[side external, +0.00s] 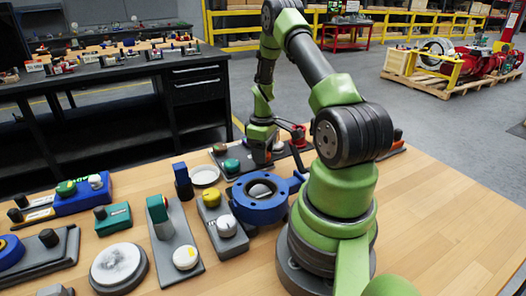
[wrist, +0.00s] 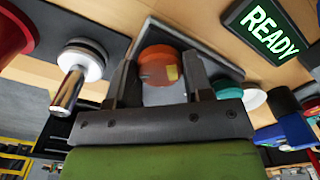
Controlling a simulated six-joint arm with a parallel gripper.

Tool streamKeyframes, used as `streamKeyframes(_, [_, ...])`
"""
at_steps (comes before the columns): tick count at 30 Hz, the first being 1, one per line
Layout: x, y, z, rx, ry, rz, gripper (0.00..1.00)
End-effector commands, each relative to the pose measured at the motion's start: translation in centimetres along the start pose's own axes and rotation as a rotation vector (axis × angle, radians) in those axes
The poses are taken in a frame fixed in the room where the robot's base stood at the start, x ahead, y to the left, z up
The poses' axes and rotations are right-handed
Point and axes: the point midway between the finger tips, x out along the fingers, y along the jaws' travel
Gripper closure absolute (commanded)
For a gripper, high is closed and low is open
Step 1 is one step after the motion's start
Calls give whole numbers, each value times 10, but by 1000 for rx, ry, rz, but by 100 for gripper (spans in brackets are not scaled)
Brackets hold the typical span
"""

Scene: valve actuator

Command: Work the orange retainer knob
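The orange retainer knob (wrist: 158,66) shows in the wrist view as a round disc with a small yellow patch, on a grey plate (wrist: 218,66). My gripper (wrist: 160,62) has one finger on each side of the knob. The knob spans about the whole gap between the fingertips, and I cannot tell whether they touch it. In the side external view my gripper (side external: 262,157) points down at a dark panel (side external: 222,153) behind the blue flanged valve body (side external: 259,207). The knob is hidden there.
A READY sign (wrist: 269,28), a green knob (wrist: 229,89) and a chrome plunger with a white collar (wrist: 72,78) surround the work. A red handwheel (side external: 298,136) stands close to my gripper. Several fixtures crowd the left; the wooden bench (side external: 455,215) is clear at right.

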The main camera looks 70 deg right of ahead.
Motion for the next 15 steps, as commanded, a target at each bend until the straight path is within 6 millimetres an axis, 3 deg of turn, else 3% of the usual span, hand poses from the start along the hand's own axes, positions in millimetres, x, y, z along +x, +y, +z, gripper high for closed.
streamKeyframes(3, [0,0,0,0,1,1,77])
streamKeyframes(7, [0,0,0,30,1,1,77])
streamKeyframes(15, [0,0,0,249,3,-1,77])
